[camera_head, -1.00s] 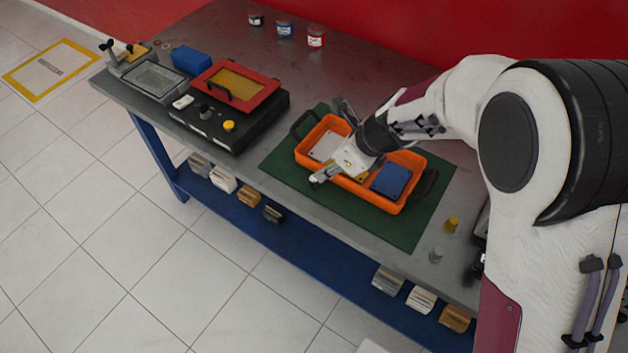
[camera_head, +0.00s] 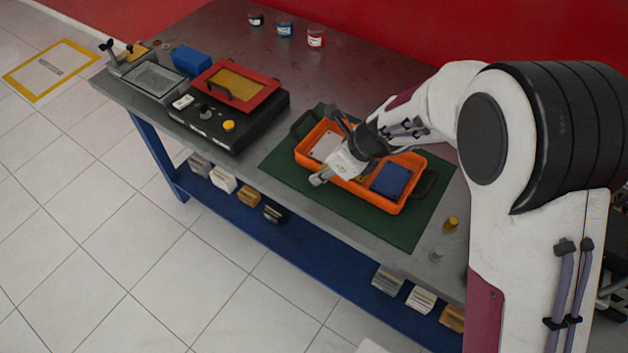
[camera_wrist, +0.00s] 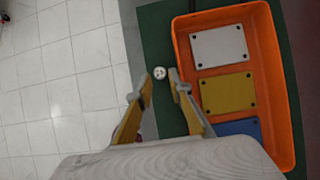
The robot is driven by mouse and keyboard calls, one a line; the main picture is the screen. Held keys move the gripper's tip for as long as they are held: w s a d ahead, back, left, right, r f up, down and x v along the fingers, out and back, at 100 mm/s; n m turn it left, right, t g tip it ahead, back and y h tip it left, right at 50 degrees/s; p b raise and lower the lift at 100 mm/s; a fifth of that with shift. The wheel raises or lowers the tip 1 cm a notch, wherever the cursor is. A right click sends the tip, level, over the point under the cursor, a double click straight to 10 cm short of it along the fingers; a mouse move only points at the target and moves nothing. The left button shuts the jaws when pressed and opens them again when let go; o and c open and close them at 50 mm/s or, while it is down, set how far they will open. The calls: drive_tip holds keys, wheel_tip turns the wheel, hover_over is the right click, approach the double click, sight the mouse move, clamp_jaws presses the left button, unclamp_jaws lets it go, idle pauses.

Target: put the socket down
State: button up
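The socket (camera_wrist: 159,73) is a small round silvery piece on the green mat (camera_wrist: 154,30), beside the long side of the orange tray. My gripper (camera_wrist: 161,82) has its two fingers apart, with the socket showing between the fingertips and a gap on each side. I cannot tell whether the tips are level with it or above it. In the head view my gripper (camera_head: 320,180) points down at the mat, at the front side of the orange tray (camera_head: 381,205). The socket cannot be made out there.
The tray holds a white plate (camera_wrist: 219,46), a yellow plate (camera_wrist: 228,93) and a blue plate (camera_head: 391,180). A black box with a red-framed lid (camera_head: 262,99) stands to the left. A yellow knob-like piece (camera_head: 451,224) stands to the right. The mat's front strip is mostly clear.

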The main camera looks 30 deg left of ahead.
drive_tip(key=shift+f, duration=0.1)
drive_tip(key=shift+x, duration=2.55)
clamp_jaws()
